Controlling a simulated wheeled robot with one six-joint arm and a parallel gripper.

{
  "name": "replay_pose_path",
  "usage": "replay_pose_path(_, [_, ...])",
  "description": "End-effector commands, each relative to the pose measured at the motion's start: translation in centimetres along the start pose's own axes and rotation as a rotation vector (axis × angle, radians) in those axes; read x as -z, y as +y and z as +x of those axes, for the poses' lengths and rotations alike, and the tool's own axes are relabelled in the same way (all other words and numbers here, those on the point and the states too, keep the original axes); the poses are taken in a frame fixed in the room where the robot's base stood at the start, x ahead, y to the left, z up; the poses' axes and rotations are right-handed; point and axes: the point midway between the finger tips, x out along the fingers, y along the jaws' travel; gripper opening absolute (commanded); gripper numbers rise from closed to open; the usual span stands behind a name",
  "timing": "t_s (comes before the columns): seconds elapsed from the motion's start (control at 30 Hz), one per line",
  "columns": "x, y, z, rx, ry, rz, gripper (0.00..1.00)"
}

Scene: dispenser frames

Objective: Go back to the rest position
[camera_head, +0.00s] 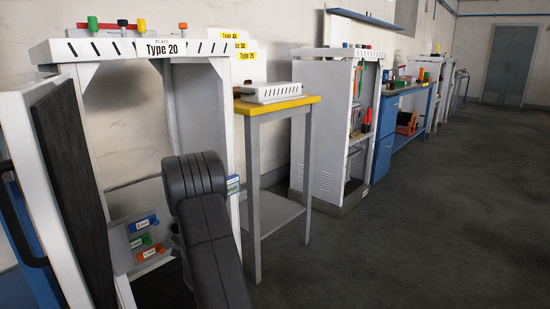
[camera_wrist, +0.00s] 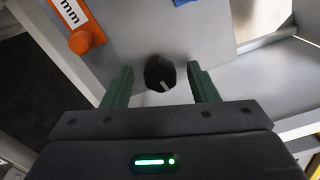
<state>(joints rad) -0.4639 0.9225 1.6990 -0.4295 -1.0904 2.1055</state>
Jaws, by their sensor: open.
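In the wrist view my gripper (camera_wrist: 160,86) is open, with its two green fingers apart. A black knob (camera_wrist: 159,73) with a light mark shows between the fingers, on a light grey panel (camera_wrist: 135,30). I cannot tell how far the fingertips are from it. In the head view my dark arm reaches into the white dispenser frame marked "Type 20" (camera_head: 165,48). My gripper is hidden there behind the arm.
An orange label with a round knob (camera_wrist: 82,41) is near the fingers. The frame's white side post (camera_head: 228,135) stands close right of my arm. A yellow-topped table (camera_head: 275,105) stands beside it. The floor at right (camera_head: 450,200) is clear.

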Motion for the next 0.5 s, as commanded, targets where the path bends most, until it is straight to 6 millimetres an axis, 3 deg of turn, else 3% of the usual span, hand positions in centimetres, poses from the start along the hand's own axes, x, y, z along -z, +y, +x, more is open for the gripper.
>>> replay_pose_path(0.5, [-0.03, -0.11, -0.01, 0.000, 0.000, 0.359, 0.53])
